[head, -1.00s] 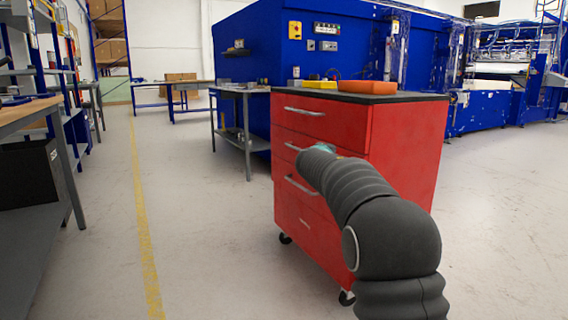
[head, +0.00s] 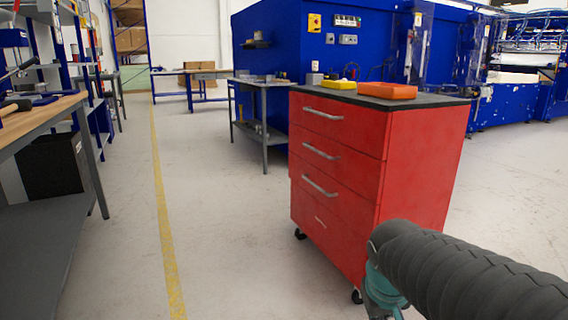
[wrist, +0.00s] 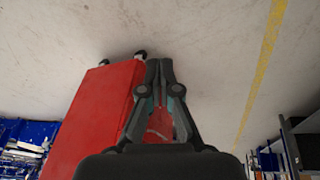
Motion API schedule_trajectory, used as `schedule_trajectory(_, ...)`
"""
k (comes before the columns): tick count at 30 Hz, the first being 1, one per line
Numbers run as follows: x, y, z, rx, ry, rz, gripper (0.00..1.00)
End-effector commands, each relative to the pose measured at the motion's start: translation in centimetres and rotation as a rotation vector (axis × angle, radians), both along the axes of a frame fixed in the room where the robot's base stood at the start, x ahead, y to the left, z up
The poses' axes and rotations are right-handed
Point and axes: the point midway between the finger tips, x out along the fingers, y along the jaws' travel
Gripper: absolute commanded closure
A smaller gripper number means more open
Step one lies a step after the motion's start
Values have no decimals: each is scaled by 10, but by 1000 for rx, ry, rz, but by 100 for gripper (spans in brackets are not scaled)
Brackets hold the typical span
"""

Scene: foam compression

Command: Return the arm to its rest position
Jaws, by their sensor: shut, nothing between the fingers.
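My arm reaches in from the lower right of the head view, in dark ribbed covering, with a teal part of its wrist end at the bottom edge. My gripper shows in the wrist view (wrist: 160,64), its two dark fingers together and nothing between them. The wrist view is tilted over, with the floor in its upper part. The red drawer cabinet (head: 335,150) stands left of and beyond my arm in the head view. In the wrist view the cabinet (wrist: 95,120) lies behind and left of the fingers. I cannot tell the gap between them.
An orange block (head: 387,90) and a yellow item (head: 338,84) lie on the cabinet's dark top. A grey side table (head: 262,82) stands behind it, beside a blue machine (head: 275,45). A workbench (head: 40,125) is at left. The floor (head: 225,240) with its yellow line is clear.

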Motion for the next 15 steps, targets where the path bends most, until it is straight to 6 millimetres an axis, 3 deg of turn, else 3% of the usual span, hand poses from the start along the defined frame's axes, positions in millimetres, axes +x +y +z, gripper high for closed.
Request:
schedule_trajectory(3, -43, 12, 10, 86, -13, -41, 100)
schedule_trajectory(6, -69, 19, 17, 137, -41, -64, 100)
schedule_trajectory(10, -89, 19, 32, 154, -96, -73, 100)
schedule_trajectory(15, -97, 17, 57, 155, -169, -73, 100)
